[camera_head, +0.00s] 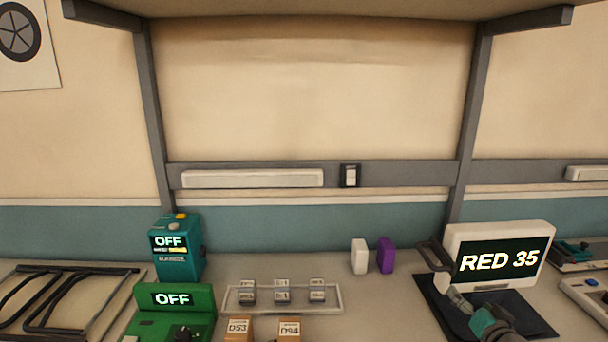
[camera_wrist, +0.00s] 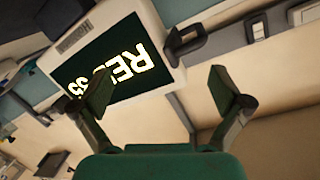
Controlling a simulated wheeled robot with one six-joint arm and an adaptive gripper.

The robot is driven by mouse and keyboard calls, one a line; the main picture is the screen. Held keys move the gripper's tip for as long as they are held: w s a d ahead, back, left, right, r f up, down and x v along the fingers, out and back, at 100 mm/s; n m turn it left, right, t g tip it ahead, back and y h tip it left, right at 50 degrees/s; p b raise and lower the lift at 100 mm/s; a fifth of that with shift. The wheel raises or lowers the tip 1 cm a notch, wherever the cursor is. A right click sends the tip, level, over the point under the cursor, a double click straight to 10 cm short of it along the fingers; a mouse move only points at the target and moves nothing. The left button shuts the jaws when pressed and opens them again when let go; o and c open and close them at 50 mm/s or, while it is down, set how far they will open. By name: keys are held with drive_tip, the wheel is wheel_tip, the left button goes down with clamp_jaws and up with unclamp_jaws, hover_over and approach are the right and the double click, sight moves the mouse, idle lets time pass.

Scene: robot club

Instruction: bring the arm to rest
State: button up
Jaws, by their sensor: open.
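My gripper (camera_wrist: 160,93) shows in the wrist view with its two dark green finger pads wide apart and nothing between them. The lit screen reading RED 35 (camera_wrist: 115,55) is beyond the fingers there, appearing turned over, with the left finger overlapping it. In the head view, the end of my arm is at the lower right, in front of the white-framed RED 35 screen (camera_head: 498,258) and over a dark mat (camera_head: 432,297). The fingertips are hard to make out in that view.
A teal box (camera_head: 176,265) and a green box (camera_head: 160,298), both reading OFF, stand left. A clear tray (camera_head: 265,307) holds small labelled blocks; two orange labelled boxes are in front. White (camera_head: 359,256) and purple (camera_head: 386,255) blocks stand at the back. A shelf (camera_head: 320,8) overhangs.

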drive_tip(key=s+a+f, duration=0.5)
drive_tip(key=s+f, duration=0.1)
drive_tip(key=s, duration=0.3)
drive_tip(key=s+a+f+n+g, duration=0.1)
drive_tip(key=s+a+f, duration=0.45)
drive_tip(key=s, duration=0.25)
drive_tip(key=s+a+f, duration=0.4)
drive_tip(key=s+f, duration=0.3)
drive_tip(key=s, duration=0.2)
drive_tip(key=s+a+r+n, duration=0.1)
drive_tip(key=s+a+r, duration=0.1)
drive_tip(key=s, duration=0.7)
drive_tip(key=s+a+r+n, duration=0.2)
drive_tip(key=s+r, duration=0.1)
drive_tip(key=s, duration=0.7)
drive_tip(key=s+a+r+n+y, duration=0.1)
drive_tip(key=s+a+r+n, duration=0.1)
drive_tip(key=s, duration=0.7)
drive_tip(key=shift+s+a+r, duration=0.2)
drive_tip(key=shift+a+r, duration=0.2)
drive_tip(key=shift+a, duration=0.1)
